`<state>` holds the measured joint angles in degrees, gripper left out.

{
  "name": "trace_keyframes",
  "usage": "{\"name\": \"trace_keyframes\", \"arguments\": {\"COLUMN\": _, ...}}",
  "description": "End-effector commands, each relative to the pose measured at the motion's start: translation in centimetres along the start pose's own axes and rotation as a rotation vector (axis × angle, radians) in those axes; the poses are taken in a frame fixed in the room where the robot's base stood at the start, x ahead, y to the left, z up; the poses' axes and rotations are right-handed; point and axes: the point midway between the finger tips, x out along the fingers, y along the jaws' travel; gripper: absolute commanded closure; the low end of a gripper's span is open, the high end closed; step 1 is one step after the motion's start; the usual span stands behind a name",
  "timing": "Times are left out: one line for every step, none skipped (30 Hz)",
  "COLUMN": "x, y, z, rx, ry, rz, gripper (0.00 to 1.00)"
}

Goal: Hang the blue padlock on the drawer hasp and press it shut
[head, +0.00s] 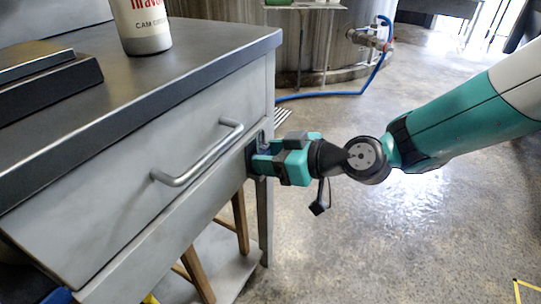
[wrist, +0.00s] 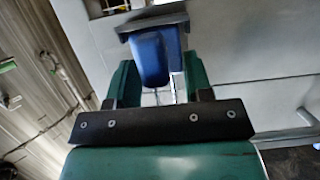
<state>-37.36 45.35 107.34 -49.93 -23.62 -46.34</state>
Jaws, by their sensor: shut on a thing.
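The blue padlock (wrist: 152,62) shows in the wrist view between the two fingers of my gripper (wrist: 158,80), which is shut on it. A dark bar crosses the padlock's far end. In the head view my gripper (head: 257,160) is at the right end of the drawer front (head: 130,165), close against the cabinet's corner. The padlock is mostly hidden there by the gripper. A small metal piece (head: 263,138) shows just above the fingers; I cannot tell whether it is the hasp or the shackle. I cannot see whether the shackle is through the hasp or closed.
A bar handle (head: 198,155) sticks out from the drawer front, left of my gripper. A white bottle (head: 142,27) and a dark flat box (head: 45,75) stand on the worktop (head: 210,45). A blue hose (head: 340,93) lies behind.

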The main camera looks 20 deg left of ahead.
Motion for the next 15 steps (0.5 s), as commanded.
{"name": "trace_keyframes", "arguments": {"x": 0.06, "y": 0.00, "z": 0.12, "rx": 0.000, "ry": 0.001, "rz": 0.000, "gripper": 0.76}}
{"name": "trace_keyframes", "arguments": {"x": 0.07, "y": 0.00, "z": 0.15, "rx": -0.001, "ry": 0.001, "rz": 0.000, "gripper": 0.76}}
{"name": "trace_keyframes", "arguments": {"x": 0.08, "y": 0.00, "z": 0.18, "rx": -0.001, "ry": 0.001, "rz": 0.000, "gripper": 0.76}}
{"name": "trace_keyframes", "arguments": {"x": 0.08, "y": 0.00, "z": 0.19, "rx": -0.001, "ry": 0.001, "rz": 0.000, "gripper": 0.76}}
{"name": "trace_keyframes", "arguments": {"x": 0.08, "y": 0.00, "z": 0.20, "rx": 0.000, "ry": 0.001, "rz": 0.000, "gripper": 0.76}}
{"name": "trace_keyframes", "arguments": {"x": 0.08, "y": 0.00, "z": 0.20, "rx": 0.000, "ry": 0.000, "rz": 0.000, "gripper": 0.76}}
{"name": "trace_keyframes", "arguments": {"x": 0.08, "y": -0.01, "z": 0.20, "rx": 0.000, "ry": 0.000, "rz": 0.000, "gripper": 0.76}}
{"name": "trace_keyframes", "arguments": {"x": 0.07, "y": -0.01, "z": 0.19, "rx": 0.000, "ry": 0.000, "rz": 0.000, "gripper": 0.76}}
{"name": "trace_keyframes", "arguments": {"x": 0.07, "y": -0.01, "z": 0.19, "rx": 0.000, "ry": 0.000, "rz": 0.000, "gripper": 0.76}}
{"name": "trace_keyframes", "arguments": {"x": 0.07, "y": -0.01, "z": 0.20, "rx": 0.000, "ry": 0.000, "rz": 0.000, "gripper": 0.76}}
{"name": "trace_keyframes", "arguments": {"x": 0.08, "y": -0.01, "z": 0.21, "rx": 0.000, "ry": -0.001, "rz": 0.000, "gripper": 0.76}}
{"name": "trace_keyframes", "arguments": {"x": 0.08, "y": -0.01, "z": 0.22, "rx": 0.000, "ry": -0.001, "rz": 0.000, "gripper": 0.51}}
{"name": "trace_keyframes", "arguments": {"x": 0.08, "y": -0.01, "z": 0.22, "rx": 0.000, "ry": -0.001, "rz": 0.000, "gripper": 0.44}}
{"name": "trace_keyframes", "arguments": {"x": 0.08, "y": -0.01, "z": 0.23, "rx": 0.000, "ry": -0.001, "rz": 0.000, "gripper": 0.37}}
{"name": "trace_keyframes", "arguments": {"x": 0.08, "y": -0.01, "z": 0.23, "rx": 0.000, "ry": -0.001, "rz": 0.000, "gripper": 0.28}}
